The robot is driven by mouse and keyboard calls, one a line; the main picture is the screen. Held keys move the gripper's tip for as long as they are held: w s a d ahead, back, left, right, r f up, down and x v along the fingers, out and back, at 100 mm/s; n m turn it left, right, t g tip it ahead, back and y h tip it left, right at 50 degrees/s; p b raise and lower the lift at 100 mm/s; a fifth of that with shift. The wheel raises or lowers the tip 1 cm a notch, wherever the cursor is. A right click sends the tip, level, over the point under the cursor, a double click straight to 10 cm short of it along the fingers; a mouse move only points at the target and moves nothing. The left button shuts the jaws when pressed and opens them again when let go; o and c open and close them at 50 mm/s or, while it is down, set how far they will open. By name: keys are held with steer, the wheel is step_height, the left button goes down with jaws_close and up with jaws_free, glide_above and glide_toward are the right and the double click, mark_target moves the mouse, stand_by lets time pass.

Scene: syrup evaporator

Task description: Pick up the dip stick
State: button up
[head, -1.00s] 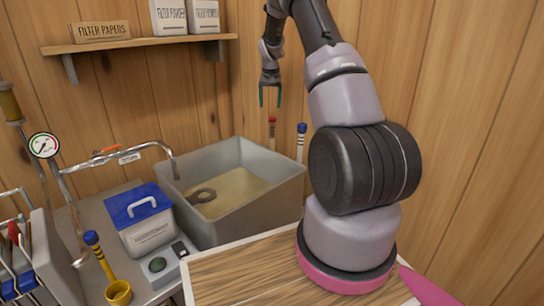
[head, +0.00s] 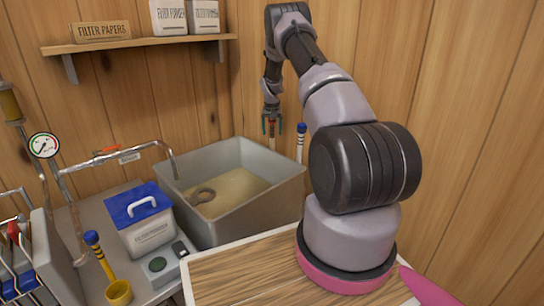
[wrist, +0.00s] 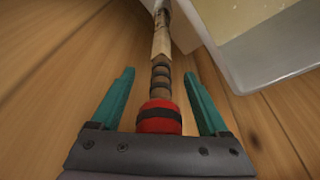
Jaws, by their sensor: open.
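A red-topped wooden stick with dark bands (wrist: 159,117) stands upright at the back of the grey basin; I cannot tell whether it is the dip stick. In the wrist view it lies between the two teal fingers of my gripper (wrist: 158,73), with gaps on both sides. In the head view my gripper (head: 272,128) points down over the top of this stick, whose pale shaft (head: 272,144) shows below the fingers. My gripper is open. A second stick with a blue and white banded top (head: 301,138) stands to the right. The sticks' lower ends are hidden behind the basin in the head view.
A blue-lidded white box (head: 140,215), a yellow cup (head: 118,292) and pipes with a gauge (head: 44,145) stand at left. A shelf (head: 140,42) hangs above; wooden walls are close behind.

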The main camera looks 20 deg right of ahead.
steer(key=shift+w+f, duration=0.15)
steer(key=shift+f, duration=0.3)
jaws_close()
step_height(320, 180, up, 28)
stand_by(0.6)
